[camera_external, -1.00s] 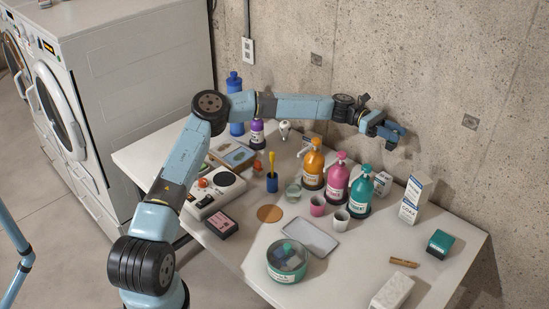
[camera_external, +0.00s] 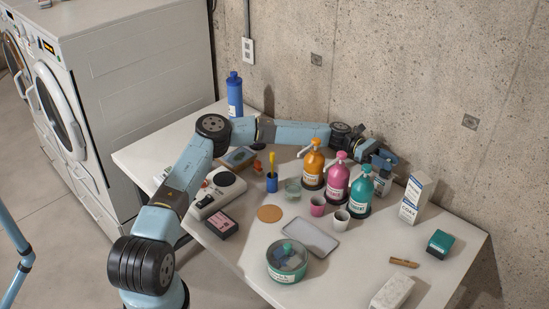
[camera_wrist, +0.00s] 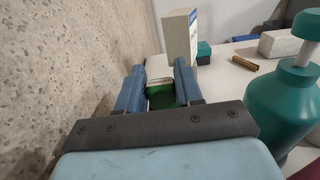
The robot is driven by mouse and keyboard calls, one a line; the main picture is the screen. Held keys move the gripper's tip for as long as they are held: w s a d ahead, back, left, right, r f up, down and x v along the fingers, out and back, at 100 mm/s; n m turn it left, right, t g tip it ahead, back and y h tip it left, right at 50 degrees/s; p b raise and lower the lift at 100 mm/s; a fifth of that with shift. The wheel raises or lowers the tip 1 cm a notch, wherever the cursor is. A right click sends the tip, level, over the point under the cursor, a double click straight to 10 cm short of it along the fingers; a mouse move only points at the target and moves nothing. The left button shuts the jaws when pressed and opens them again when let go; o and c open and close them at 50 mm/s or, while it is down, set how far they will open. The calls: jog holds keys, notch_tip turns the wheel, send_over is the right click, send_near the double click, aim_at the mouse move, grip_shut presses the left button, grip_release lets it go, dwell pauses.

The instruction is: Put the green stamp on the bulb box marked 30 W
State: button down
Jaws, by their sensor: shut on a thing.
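My gripper (camera_external: 384,160) is low over the back of the table, behind the teal pump bottle (camera_external: 360,195). In the wrist view its blue fingers (camera_wrist: 160,92) are closed on a small green thing, which looks like the green stamp (camera_wrist: 162,100). A pale patch shows just beyond it; I cannot tell whether it is part of the stamp or a box. A small white-and-dark box (camera_external: 382,183) stands under my gripper, partly hidden by the teal bottle. No 30 W mark is readable in either view.
A tall white carton (camera_external: 415,198) stands just right of my gripper. Orange (camera_external: 313,170) and pink (camera_external: 336,182) pump bottles stand left of the teal one. A teal box (camera_external: 440,243), a brown stick (camera_external: 403,263) and a white block (camera_external: 392,292) lie farther right. The concrete wall is close behind.

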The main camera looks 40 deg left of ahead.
jog(key=shift+f, duration=0.4)
jog(key=c, duration=0.7)
grip_release()
jog(key=shift+c, duration=0.2)
jog(key=shift+a, duration=0.15)
jog(key=a, duration=0.5)
notch_tip(320, 180, up, 7)
jog(key=shift+d, duration=0.15)
